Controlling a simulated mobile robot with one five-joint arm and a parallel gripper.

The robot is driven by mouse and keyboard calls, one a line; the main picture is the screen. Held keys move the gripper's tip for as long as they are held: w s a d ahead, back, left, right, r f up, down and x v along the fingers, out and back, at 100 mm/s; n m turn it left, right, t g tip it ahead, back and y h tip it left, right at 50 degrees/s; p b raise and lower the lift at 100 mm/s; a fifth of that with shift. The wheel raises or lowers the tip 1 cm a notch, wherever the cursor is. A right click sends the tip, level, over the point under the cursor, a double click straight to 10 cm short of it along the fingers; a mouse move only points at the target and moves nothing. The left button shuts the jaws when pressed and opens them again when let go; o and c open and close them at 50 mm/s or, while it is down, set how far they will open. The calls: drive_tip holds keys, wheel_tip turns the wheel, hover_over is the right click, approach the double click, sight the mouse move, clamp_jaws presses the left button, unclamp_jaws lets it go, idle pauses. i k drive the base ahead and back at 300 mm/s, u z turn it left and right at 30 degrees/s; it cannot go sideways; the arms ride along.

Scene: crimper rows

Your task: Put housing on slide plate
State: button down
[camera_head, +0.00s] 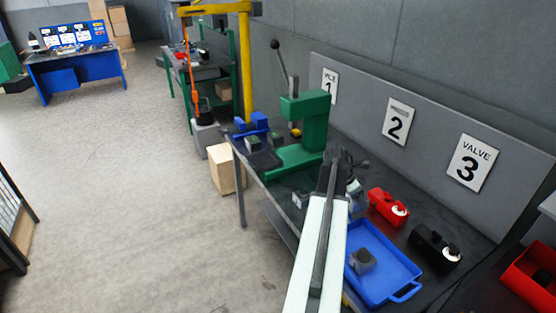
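A grey block with a dark round top, likely a housing (362,262), sits in the blue tray (408,292) on the bench. A flat dark plate, likely the slide plate (265,163), lies at the bench's left edge beside the green press (312,125). Small grey-green blocks (252,144) stand near it; I cannot tell whether they rest on it. My gripper (352,186) is beyond the end of my arm, over the bench between the press and the tray. My arm partly hides it, and its fingers and anything between them are unclear.
A red valve (385,204) and a black valve (432,247) stand right of my gripper. A blue vice (252,127) is beyond the press. A small pale block (300,200) is left of my arm.

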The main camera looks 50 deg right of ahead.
sight(263, 159)
drive_tip(key=z, duration=0.05)
drive_tip(key=i, duration=1.1)
drive_tip(key=u, duration=0.3)
